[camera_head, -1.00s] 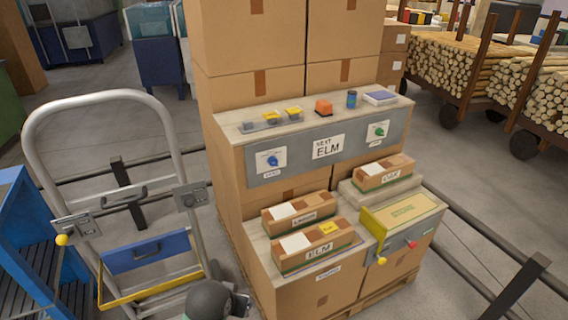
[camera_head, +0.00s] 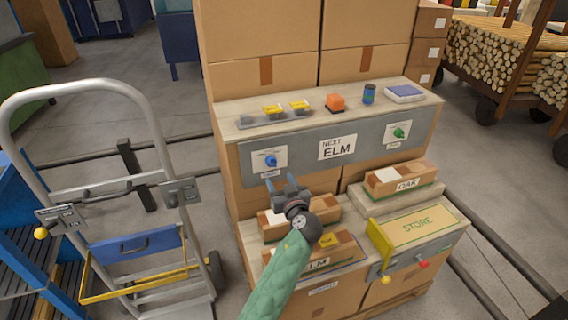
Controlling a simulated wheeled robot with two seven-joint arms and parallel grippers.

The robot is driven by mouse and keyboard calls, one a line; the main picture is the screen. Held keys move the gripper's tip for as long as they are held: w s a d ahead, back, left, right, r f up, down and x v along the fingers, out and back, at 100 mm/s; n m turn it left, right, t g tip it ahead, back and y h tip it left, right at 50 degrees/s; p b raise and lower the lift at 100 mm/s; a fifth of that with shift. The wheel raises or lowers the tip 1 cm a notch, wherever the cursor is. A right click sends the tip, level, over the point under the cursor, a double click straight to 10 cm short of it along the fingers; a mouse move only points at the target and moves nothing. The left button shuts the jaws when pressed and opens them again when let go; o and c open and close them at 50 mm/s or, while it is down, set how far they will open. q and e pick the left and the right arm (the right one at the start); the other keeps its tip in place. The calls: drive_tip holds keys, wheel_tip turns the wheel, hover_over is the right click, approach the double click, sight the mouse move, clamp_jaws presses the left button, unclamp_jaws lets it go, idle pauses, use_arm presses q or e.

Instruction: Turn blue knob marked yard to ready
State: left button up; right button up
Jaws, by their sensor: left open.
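The blue knob (camera_head: 271,160) sits on a white plate at the left of the grey panel (camera_head: 300,160). A small label is under it, too small to read. My left gripper (camera_head: 283,186) is open and empty, just below the blue knob in the picture, with its fingers pointing up toward the panel. It looks apart from the knob. My green-sleeved left arm comes up from the bottom and hides part of the boxes behind it. My right gripper does not show.
A green knob (camera_head: 399,133) is at the panel's right, past the NEXT ELM sign (camera_head: 338,147). Below stand the OAK box (camera_head: 401,179), the ELM box (camera_head: 335,254) and the STORE box (camera_head: 418,228). A hand truck (camera_head: 168,130) stands at the left.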

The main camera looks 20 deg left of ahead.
sight(273, 165)
use_arm(q)
drive_tip(key=shift+n, duration=0.7)
drive_tip(key=x, duration=0.1)
drive_tip(key=p+x, duration=0.1)
drive_tip(key=x, duration=0.1)
drive_tip(key=r+p+x, duration=0.1)
drive_tip(key=x, duration=0.1)
drive_tip(key=shift+w, duration=0.1)
drive_tip(key=shift+p+x, duration=0.3)
drive_tip(key=shift+x, duration=0.55)
drive_tip(key=shift+w+a+f, duration=0.2)
drive_tip(key=shift+w, duration=0.15)
drive_tip(key=c, duration=1)
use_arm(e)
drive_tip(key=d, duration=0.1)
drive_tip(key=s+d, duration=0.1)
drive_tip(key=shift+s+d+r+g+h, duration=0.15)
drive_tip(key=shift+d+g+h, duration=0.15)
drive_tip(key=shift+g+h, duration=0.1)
